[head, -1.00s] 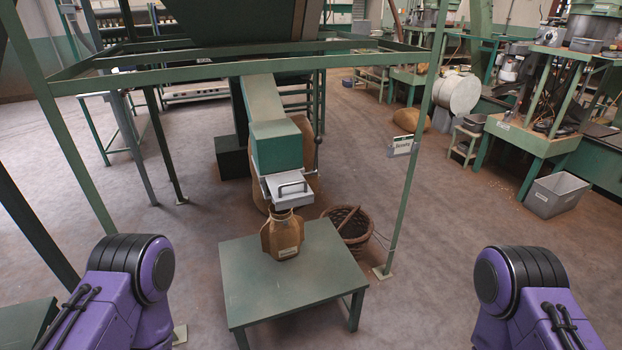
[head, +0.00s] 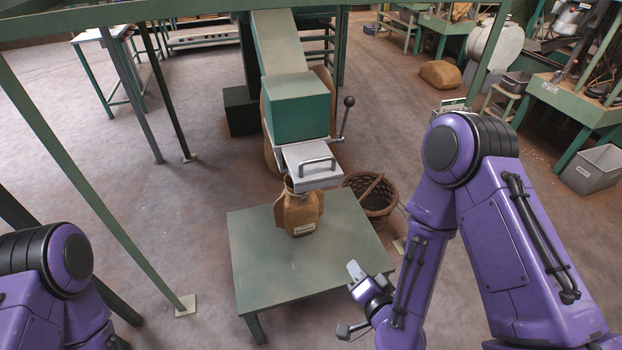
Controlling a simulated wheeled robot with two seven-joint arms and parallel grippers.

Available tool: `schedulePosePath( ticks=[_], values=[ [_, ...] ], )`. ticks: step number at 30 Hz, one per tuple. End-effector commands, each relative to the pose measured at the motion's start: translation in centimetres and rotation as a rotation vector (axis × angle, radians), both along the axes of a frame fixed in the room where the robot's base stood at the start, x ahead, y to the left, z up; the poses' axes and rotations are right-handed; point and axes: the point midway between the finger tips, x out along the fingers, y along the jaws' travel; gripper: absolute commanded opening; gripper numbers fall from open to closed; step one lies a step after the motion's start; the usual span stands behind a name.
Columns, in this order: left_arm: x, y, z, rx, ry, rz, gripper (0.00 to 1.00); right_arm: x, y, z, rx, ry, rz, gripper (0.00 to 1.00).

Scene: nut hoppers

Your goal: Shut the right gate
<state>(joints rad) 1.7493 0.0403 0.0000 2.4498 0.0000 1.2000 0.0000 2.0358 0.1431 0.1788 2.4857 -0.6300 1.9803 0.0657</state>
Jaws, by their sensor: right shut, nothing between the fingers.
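A green chute (head: 296,110) comes down over the low table, with a pale metal gate plate (head: 306,154) at its mouth. The plate carries a bar handle (head: 317,163), and a lever with a dark ball knob (head: 348,101) stands upright at the chute's right side. A brown labelled sack (head: 299,213) stands upright on the table under the plate. My right gripper (head: 356,275) is shut and empty near the table's right front corner, well below and apart from the lever and plate. My left gripper is out of view; only part of that arm shows.
The green table (head: 260,260) is bare around the sack. A wicker basket (head: 371,197) with a stick stands on the floor behind its right edge. Green frame posts (head: 95,190) stand at left and right. Open floor lies to the left.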

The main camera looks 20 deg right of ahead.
Motion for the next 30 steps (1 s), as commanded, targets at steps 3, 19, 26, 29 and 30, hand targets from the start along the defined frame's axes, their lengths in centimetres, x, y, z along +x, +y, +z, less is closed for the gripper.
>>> schedulePosePath(
  ticks=[3, 19, 26, 29, 30],
  values=[
    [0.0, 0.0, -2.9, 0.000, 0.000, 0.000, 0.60, 3.6, 2.4, 6.7, 0.332, -0.338, -0.037, 0.00],
    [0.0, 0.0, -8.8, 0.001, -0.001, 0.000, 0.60, 8.0, 3.1, 12.4, 0.646, -0.563, -0.058, 0.00],
    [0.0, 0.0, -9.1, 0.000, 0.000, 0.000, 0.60, 11.9, 3.3, 14.7, 0.645, -0.551, -0.057, 0.00],
    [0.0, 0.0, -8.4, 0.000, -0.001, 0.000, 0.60, 14.0, 3.4, 15.0, 0.643, -0.550, -0.057, 0.00],
    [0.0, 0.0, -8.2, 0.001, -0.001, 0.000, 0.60, 14.8, 3.4, 15.2, 0.643, -0.550, -0.057, 0.00]
  ],
)
